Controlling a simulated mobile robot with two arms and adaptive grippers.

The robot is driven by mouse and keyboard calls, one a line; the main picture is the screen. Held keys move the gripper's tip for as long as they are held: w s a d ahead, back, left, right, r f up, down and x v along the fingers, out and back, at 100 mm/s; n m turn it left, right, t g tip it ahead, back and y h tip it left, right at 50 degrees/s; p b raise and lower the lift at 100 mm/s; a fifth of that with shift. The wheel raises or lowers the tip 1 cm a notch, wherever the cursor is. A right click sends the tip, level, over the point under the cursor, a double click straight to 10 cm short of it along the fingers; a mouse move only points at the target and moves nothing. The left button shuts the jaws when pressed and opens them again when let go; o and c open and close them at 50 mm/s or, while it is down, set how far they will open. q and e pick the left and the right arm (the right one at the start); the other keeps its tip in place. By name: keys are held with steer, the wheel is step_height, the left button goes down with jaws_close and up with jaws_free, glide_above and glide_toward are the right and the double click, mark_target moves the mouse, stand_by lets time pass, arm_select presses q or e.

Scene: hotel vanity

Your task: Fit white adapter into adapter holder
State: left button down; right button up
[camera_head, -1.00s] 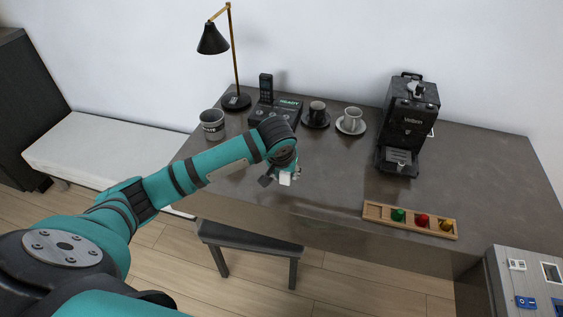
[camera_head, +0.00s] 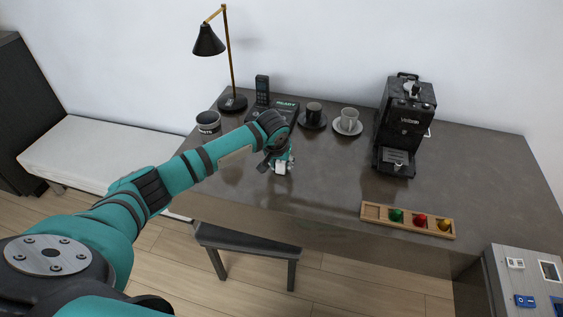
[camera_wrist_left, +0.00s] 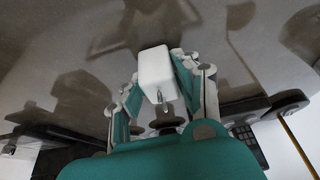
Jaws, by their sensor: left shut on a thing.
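My left gripper (camera_head: 274,162) is shut on the white adapter (camera_head: 281,168) and holds it above the desk's front part. In the left wrist view the white adapter (camera_wrist_left: 155,68) is a small rounded block between the two fingers (camera_wrist_left: 158,82), with a metal pin pointing toward the palm. No part is clearly recognisable as the adapter holder. A grey panel (camera_head: 533,259) at the lower right bears a white socket-like piece (camera_head: 515,263), a white square frame (camera_head: 551,270) and a blue piece (camera_head: 525,301); I cannot tell whether it is the holder. My right gripper is not in view.
The desk (camera_head: 300,205) carries a lamp (camera_head: 208,40), a dark mug (camera_head: 208,122), a phone (camera_head: 262,88), two cups on saucers (camera_head: 348,127), a coffee machine (camera_head: 404,125) and a wooden rack (camera_head: 372,212) of coloured capsules. A stool (camera_head: 247,242) stands in front. The middle of the desk is clear.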

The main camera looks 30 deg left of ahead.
arm_select(q)
steer(key=c, duration=1)
jaws_free()
steer(key=shift+f, duration=0.1)
steer(key=shift+o, duration=0.2)
